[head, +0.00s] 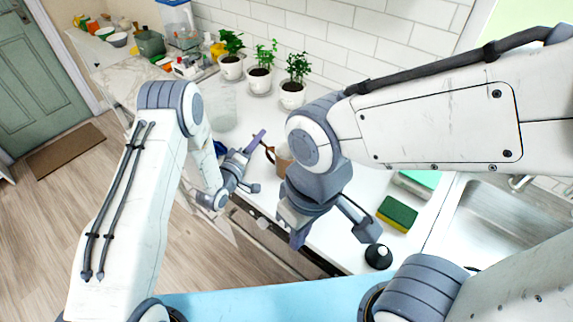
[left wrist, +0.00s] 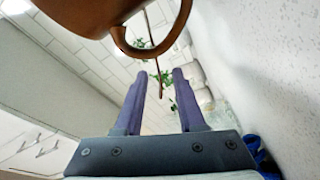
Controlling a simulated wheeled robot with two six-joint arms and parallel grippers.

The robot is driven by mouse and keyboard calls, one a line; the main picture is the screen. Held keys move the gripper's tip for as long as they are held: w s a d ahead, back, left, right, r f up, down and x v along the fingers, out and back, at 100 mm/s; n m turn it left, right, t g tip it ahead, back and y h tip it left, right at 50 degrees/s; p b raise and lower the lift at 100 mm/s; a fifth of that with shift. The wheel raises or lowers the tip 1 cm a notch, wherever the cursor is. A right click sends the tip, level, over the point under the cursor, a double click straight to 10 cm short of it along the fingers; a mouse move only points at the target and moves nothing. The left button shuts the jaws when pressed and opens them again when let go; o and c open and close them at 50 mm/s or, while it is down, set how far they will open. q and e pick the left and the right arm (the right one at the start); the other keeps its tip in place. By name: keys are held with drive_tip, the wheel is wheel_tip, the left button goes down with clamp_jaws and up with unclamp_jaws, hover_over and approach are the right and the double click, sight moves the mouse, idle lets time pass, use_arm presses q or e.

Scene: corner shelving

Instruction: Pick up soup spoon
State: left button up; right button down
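A brown mug (head: 284,158) stands on the white counter, partly hidden behind my right arm. In the left wrist view its underside and handle (left wrist: 178,38) fill the top. A thin brown stick-like thing (left wrist: 158,78) shows beyond the handle, between the fingertips in the picture; I cannot tell if it is the soup spoon. No spoon bowl is clearly visible. My left gripper (head: 258,163) is open beside the mug, on its left; its purple fingers also show in the left wrist view (left wrist: 166,76), with nothing gripped. My right gripper (head: 334,236) is open and empty above the counter's front edge.
Three potted plants (head: 260,80) stand along the tiled wall. A clear container (head: 221,108) is behind my left gripper. A green-and-yellow sponge (head: 397,214), a dark round object (head: 378,256) and the sink (head: 480,225) lie to the right.

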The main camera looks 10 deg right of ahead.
use_arm(q)
clamp_jaws()
idle(1.3)
